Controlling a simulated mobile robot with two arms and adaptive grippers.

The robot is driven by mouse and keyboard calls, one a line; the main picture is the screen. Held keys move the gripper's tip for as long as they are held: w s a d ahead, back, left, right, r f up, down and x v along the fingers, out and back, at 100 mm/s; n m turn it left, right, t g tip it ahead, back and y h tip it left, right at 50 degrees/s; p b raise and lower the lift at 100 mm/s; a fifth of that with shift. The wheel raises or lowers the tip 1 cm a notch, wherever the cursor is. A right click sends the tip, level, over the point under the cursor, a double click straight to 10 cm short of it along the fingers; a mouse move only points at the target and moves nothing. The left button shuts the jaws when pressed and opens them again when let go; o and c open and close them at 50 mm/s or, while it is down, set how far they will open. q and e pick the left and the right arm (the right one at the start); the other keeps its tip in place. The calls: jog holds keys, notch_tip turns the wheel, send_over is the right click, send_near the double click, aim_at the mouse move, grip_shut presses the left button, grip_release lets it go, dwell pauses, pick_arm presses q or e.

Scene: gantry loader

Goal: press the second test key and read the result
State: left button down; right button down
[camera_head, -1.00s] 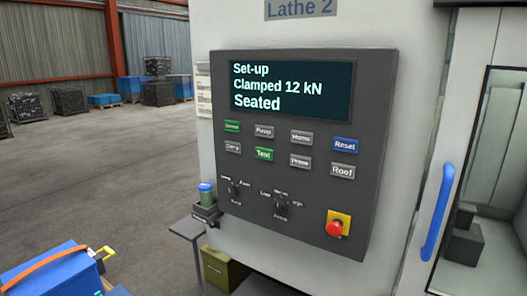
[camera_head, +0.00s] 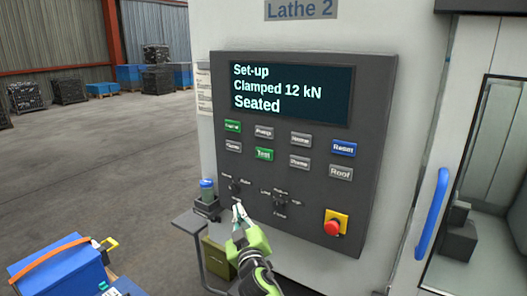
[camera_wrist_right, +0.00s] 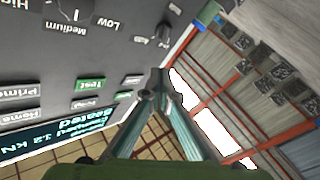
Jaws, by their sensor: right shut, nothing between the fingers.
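The lathe's dark control panel (camera_head: 307,228) faces me. Its screen (camera_head: 291,91) reads "Set-up", "Clamped 12 kN" and "Seated". The green Test key (camera_head: 264,154) is in the second row of keys; it also shows in the wrist view (camera_wrist_right: 91,84). Another green key (camera_head: 232,126) is at the top left of the rows, its label too blurred to read. My right gripper (camera_head: 238,207) is shut and empty, its tips below the Test key, near the left knob (camera_head: 235,188). In the wrist view its fingertips (camera_wrist_right: 158,76) meet. My left gripper is out of view.
A red emergency stop (camera_head: 334,227) is at lower right. A blue-capped bottle (camera_head: 207,189) stands in a holder left of the panel. A blue box (camera_head: 58,275) is at lower left.

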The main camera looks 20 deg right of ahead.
aim_at(257, 149)
notch_tip(257, 149, up, 14)
jog(key=t+h, duration=0.1)
jog(key=t, duration=0.1)
jog(key=shift+s+d+m+p, duration=0.3)
jog(key=shift+s, duration=0.1)
jog(key=shift+f, duration=0.15)
jog(key=shift+w+d, duration=0.9)
jog(key=shift+d, duration=0.25)
jog(key=shift+w+d, duration=0.9)
jog(key=shift+d, duration=0.3)
jog(key=shift+w+d, duration=0.9)
jog(key=shift+d, duration=0.25)
jog(key=shift+w+d+b, duration=0.1)
jog(key=shift+b, duration=0.25)
jog(key=shift+w+d, duration=0.15)
jog(key=shift+d, duration=0.1)
